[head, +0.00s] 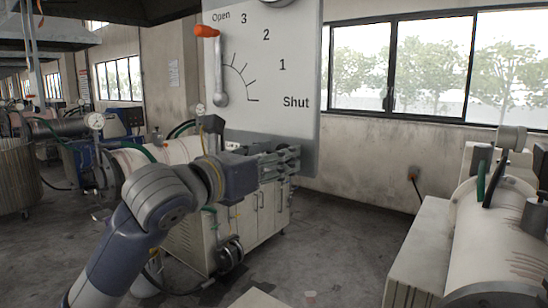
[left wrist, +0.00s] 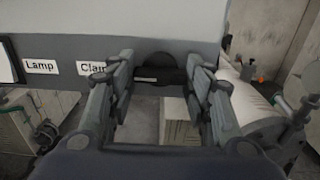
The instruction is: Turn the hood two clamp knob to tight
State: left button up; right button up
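A pale hood panel (head: 262,70) stands ahead in the head view, with a dial marked Open, 3, 2, 1 and Shut. Its lever (head: 219,70) has an orange handle at the Open end. My left gripper (head: 285,160) is at the panel's lower edge. In the left wrist view, its fingers (left wrist: 160,88) are open, one on each side of a dark rounded knob (left wrist: 160,62) on the grey lower band. A label reading "Clam", partly cut off by the left finger, is left of it. I cannot tell whether the fingers touch the knob. My right gripper is not in view.
A "Lamp" label (left wrist: 40,66) is farther left on the band. A beige cabinet (head: 262,212) stands below the panel. A cylindrical mill (head: 495,235) is at the right, and another machine is behind my left arm. The floor (head: 340,235) between them is mostly clear.

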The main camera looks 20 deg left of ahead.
pick_arm(q)
jog(key=m+b, duration=1.3)
jog(key=m, duration=0.4)
jog(key=shift+m, duration=0.4)
dwell(0.6)
jog(key=o, duration=1)
jog(key=shift+o, duration=0.2)
